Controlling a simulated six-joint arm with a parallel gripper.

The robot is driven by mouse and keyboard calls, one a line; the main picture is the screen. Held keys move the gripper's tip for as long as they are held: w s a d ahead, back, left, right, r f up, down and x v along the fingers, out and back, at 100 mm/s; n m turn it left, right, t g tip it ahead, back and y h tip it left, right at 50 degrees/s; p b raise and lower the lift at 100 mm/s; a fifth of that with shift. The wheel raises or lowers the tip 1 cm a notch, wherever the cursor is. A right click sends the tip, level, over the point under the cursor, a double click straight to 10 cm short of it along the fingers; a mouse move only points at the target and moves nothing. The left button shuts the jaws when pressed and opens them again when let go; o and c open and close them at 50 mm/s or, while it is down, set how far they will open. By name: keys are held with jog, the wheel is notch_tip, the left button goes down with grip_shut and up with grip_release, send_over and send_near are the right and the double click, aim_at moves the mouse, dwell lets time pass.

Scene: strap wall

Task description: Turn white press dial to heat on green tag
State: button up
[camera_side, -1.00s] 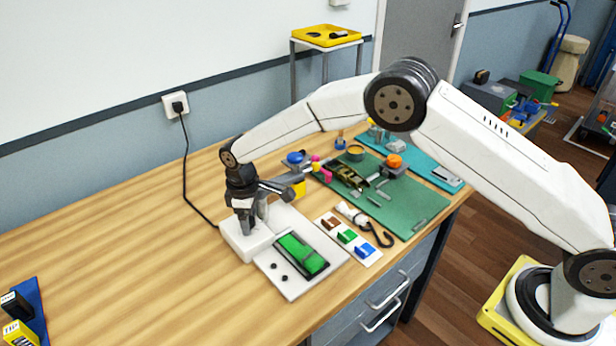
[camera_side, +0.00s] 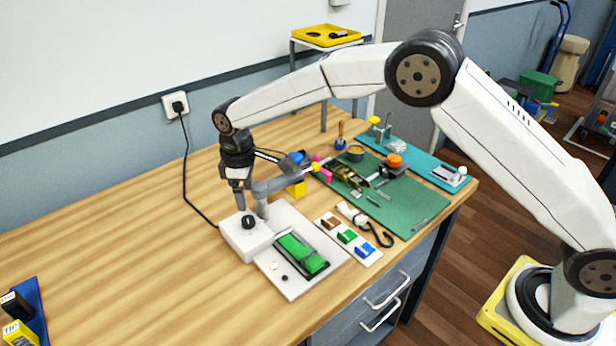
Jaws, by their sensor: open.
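The white press (camera_side: 243,241) stands on the bench, with a black dial (camera_side: 248,222) on top of its raised block. The dial's setting is too small to read. A flat white plate (camera_side: 296,288) extends from the block and bears a green piece (camera_side: 303,254) in a dark frame. Two small round spots sit on the plate's left: one pale (camera_side: 273,267), one black (camera_side: 285,278). A green tag (camera_side: 347,236) sits between a brown and a blue one on a white strip. My gripper (camera_side: 251,211) is open, just above and behind the dial, holding nothing.
A hooked dark strap with a white end (camera_side: 352,213) lies behind the tags. A green mat (camera_side: 400,205) with tools and parts lies at the right. A black cord (camera_side: 187,170) runs from the wall socket to the press. The bench's left side is mostly clear.

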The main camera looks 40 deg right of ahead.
aim_at(248, 219)
jog(key=shift+r, duration=0.1)
jog(key=shift+c, duration=0.2)
jog(key=shift+c, duration=1.2)
jog(key=shift+w+a+m, duration=0.1)
jog(key=shift+w+m, duration=0.05)
jog(key=shift+m, duration=1.65)
jog(key=shift+f, duration=3.95)
grip_shut()
